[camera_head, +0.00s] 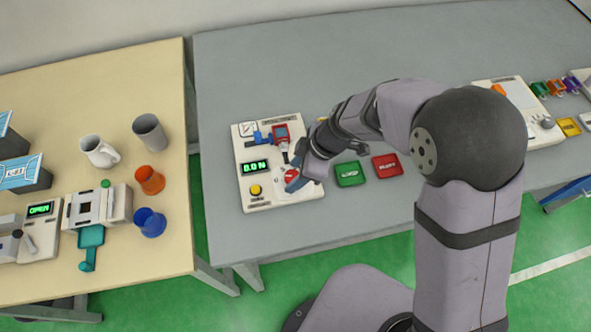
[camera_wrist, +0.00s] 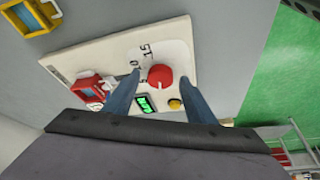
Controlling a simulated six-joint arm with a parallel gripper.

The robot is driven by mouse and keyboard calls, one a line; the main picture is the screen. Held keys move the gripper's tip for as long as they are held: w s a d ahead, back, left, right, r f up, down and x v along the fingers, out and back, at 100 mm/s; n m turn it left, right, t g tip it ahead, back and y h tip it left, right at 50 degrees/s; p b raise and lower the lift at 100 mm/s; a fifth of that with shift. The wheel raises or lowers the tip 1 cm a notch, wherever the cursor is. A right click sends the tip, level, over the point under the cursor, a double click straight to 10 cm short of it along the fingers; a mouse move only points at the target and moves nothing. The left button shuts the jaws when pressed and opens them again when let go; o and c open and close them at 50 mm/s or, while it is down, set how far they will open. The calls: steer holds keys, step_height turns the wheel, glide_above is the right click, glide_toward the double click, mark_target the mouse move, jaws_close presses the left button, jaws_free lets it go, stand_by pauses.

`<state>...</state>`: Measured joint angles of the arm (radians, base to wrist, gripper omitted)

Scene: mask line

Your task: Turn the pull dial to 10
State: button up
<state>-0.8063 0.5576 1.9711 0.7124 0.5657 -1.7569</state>
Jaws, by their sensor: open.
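The pull dial is a round red knob (camera_wrist: 160,76) on a white panel (camera_wrist: 88,58), with a printed number scale beside it; 0, 5 and 15 are partly legible in the wrist view. In the head view the red dial (camera_head: 291,171) is partly hidden by my gripper (camera_head: 294,182). In the wrist view the two blue-grey fingers of my gripper (camera_wrist: 160,80) are open, one on each side of the knob. I cannot tell whether they touch it. The green display (camera_head: 255,167) reads about 0.0 N; it also shows in the wrist view (camera_wrist: 147,103).
The grey table (camera_head: 240,80) is clear behind the panel.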

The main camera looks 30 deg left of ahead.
steer(key=c, duration=1)
